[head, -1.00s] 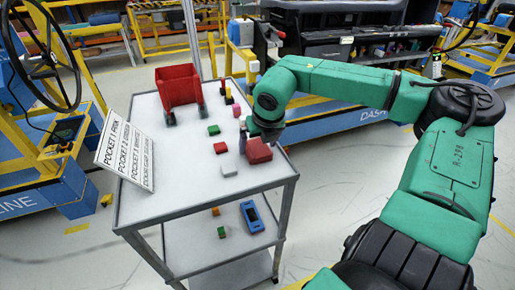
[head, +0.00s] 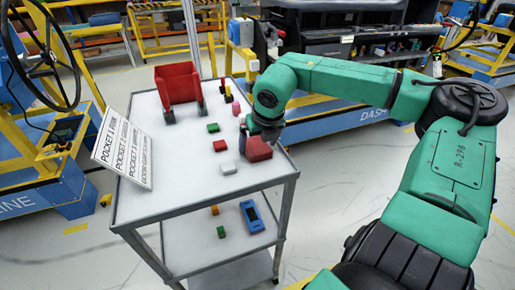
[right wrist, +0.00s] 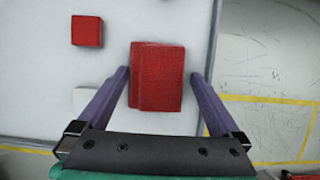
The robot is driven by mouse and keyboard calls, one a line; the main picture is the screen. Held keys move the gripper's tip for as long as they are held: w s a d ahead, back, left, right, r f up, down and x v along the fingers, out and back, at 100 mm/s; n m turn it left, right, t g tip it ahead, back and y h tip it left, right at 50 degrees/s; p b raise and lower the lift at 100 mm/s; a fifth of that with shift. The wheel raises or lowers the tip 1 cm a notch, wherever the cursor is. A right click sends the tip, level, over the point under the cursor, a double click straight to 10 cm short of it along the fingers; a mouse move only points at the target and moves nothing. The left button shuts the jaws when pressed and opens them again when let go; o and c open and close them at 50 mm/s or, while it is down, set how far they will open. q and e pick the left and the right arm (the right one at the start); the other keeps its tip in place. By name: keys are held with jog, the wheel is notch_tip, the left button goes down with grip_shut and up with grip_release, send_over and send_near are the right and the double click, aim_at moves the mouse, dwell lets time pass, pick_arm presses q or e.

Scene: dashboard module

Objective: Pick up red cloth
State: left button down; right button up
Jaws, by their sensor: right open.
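The red cloth (head: 258,149) is a folded red block near the right edge of the cart's top. In the right wrist view the red cloth (right wrist: 157,77) lies flat between my two purple fingers. My right gripper (head: 243,145) is open, with its fingers on either side of the cloth; a gap shows beside each finger in the wrist view (right wrist: 160,85). How close the fingertips are to the cart top is hard to tell. The far finger is mostly hidden in the head view. My left gripper is out of view.
The cart top (head: 170,210) also holds a red bin (head: 178,84), a white sign (head: 124,148), a small red block (head: 220,146), a green block (head: 213,127) and a white block (head: 228,168). A blue device (head: 251,216) lies on the lower shelf.

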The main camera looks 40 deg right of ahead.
aim_at(258, 145)
jog(key=c, duration=1.3)
jog(key=shift+r+p, duration=0.25)
jog(key=shift+p, duration=0.15)
jog(key=shift+r+p, duration=0.25)
jog(key=shift+p, duration=0.25)
notch_tip(258, 145, up, 20)
jog(key=shift+f, duration=0.2)
